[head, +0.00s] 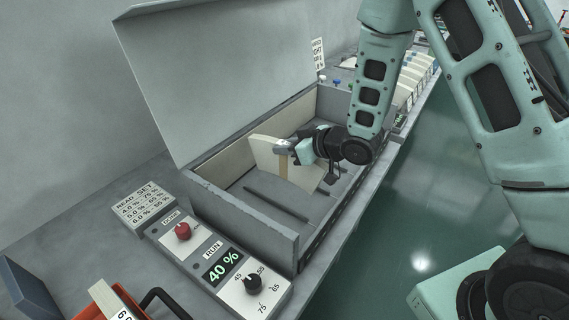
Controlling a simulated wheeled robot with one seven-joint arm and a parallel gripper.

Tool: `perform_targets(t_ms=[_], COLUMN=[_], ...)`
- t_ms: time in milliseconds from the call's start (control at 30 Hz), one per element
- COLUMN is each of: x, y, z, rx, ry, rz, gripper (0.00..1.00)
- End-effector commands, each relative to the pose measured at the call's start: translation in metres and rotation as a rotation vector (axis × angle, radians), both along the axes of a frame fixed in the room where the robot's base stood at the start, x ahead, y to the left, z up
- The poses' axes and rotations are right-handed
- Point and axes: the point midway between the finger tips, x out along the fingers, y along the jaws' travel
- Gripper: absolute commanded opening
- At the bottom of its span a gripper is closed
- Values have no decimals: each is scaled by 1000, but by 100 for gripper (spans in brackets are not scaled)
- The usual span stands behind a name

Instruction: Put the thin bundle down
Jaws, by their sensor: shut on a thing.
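The thin bundle (263,152) is a pale cream stack of sheets, tilted, inside the open grey box. Part of the bundle is hidden behind my gripper.
The box's large lid (235,70) stands open at the back. Dark rails (275,202) lie on its floor. A control panel (222,262) reading 40 % stands at the front left, with a settings card (143,205) beside it. An orange container (108,305) is at bottom left.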

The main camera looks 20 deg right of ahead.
Motion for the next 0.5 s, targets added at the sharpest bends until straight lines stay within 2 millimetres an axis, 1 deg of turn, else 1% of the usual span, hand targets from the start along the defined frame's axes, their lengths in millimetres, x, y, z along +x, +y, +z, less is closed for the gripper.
perform_targets(t_ms=[167,300,400,500], x=[1,1,1,1], y=[0,0,0,0], z=[-12,-32,-42,-47], rx=[2,0,1,1], ry=[-1,0,0,-3], rz=[0,0,0,0], gripper=[0,0,0,0])
